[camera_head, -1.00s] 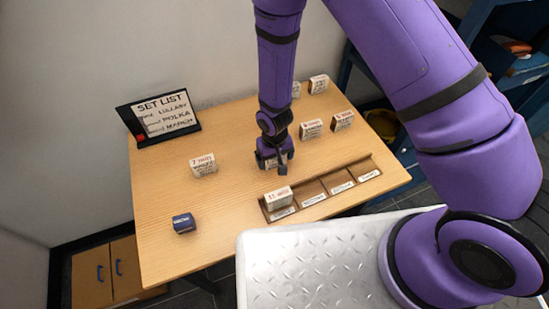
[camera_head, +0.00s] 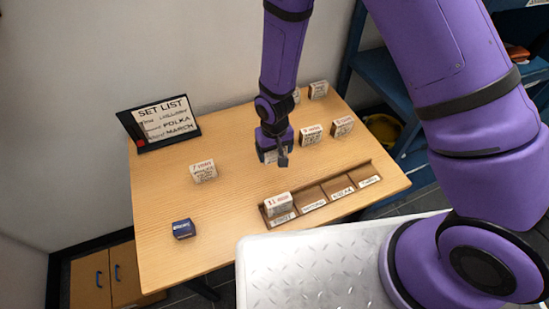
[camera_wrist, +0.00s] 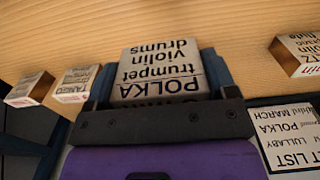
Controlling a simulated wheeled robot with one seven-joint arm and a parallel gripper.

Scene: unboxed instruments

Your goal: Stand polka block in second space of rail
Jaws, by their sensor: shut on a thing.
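My gripper (camera_head: 274,154) is shut on the polka block (camera_wrist: 162,72), a white block whose face reads POLKA, trumpet, violin, drums in the wrist view. In the head view the polka block (camera_head: 270,157) is mostly hidden by my gripper, above the table behind the rail. The brown rail (camera_head: 335,196) lies along the table's front right part, with several labelled spaces.
Other white blocks stand on the table (camera_head: 160,225): one at left (camera_head: 203,171), others at the back right (camera_head: 311,135), (camera_head: 342,126). A small dark blue box (camera_head: 183,229) lies front left. A set list board (camera_head: 160,121) stands back left, reading LULLABY, POLKA, MARCH.

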